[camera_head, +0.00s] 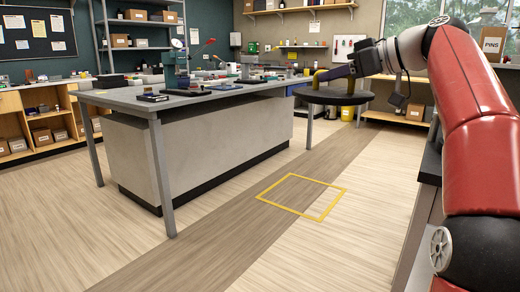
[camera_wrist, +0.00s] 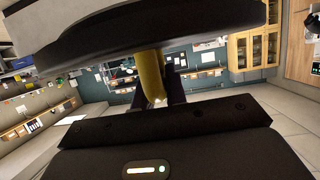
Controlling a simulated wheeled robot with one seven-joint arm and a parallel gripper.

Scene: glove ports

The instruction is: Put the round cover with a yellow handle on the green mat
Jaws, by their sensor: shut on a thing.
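The round cover (camera_head: 331,97) is a dark disc with a yellow handle (camera_head: 324,75). My gripper (camera_head: 338,72) is shut on the yellow handle and holds the cover in the air, roughly level, beyond the right end of the workbench in the head view. In the wrist view the dark cover (camera_wrist: 150,30) fills the top, and its yellow handle (camera_wrist: 151,76) runs down between my fingers. I cannot make out the green mat for certain; small items on the bench are too far off to tell.
A long grey workbench (camera_head: 225,98) with several small items stands left of my arm. A dark-topped counter edge (camera_head: 430,165) is close on the right. A yellow square outline (camera_head: 301,196) marks open floor between them. Shelves and cabinets line the back walls.

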